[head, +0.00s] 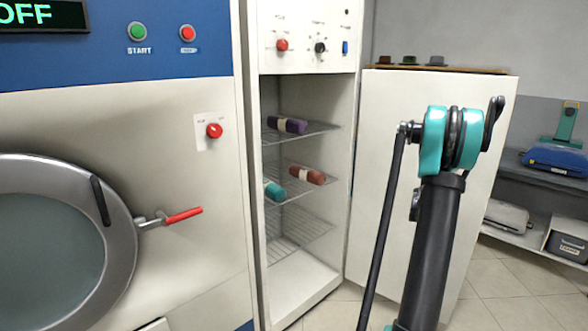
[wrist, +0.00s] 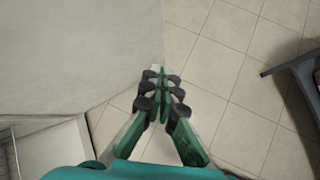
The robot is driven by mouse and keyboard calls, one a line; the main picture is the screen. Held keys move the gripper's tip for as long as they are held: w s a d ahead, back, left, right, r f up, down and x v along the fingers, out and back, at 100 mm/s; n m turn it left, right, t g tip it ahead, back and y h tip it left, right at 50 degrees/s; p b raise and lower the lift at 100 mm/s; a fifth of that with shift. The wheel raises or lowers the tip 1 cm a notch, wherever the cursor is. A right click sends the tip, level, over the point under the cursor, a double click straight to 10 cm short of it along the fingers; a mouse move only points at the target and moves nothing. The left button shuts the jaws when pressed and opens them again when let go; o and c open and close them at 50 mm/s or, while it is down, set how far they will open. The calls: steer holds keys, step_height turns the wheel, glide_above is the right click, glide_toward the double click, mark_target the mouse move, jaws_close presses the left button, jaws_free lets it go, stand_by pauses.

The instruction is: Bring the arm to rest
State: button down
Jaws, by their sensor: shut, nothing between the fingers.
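My gripper (wrist: 158,82) shows in the wrist view with its green and black fingers together and nothing between them. It is over the tiled floor (wrist: 215,75), beside a pale wall or panel on the left of that view. In the head view my arm stands upright at right of centre, with a teal joint at its top. The gripper's fingers do not show in the head view.
An open cabinet has wire shelves (head: 300,133) holding purple, brown and teal rolls. Left is a large machine with a round door (head: 120,215) and red handle (head: 184,215). A white door (head: 365,170) stands behind my arm. Far right, shelving holds a blue case (head: 556,160).

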steer(key=s+a+r+m+y, duration=0.1)
steer(key=s+a+m, duration=0.25)
steer(key=a, duration=0.55)
steer(key=s+a+r+m+t+y, duration=0.1)
steer(key=s+a+r+m, duration=0.2)
steer(key=a, duration=0.5)
steer(key=s+a+m+y, duration=0.25)
steer(key=s+a, duration=0.25)
steer(key=a, duration=0.4)
steer(key=s+a+f+m+y, duration=0.1)
steer(key=s+a+f+m, duration=0.1)
steer(key=s+a+m, duration=0.3)
steer(key=s+a+f+m+y, duration=0.2)
steer(key=s+a+m, duration=0.3)
steer(key=s+a, duration=0.8)
steer(key=s+f, duration=0.1)
steer(key=s, duration=0.2)
steer(key=shift+a+m, duration=0.3)
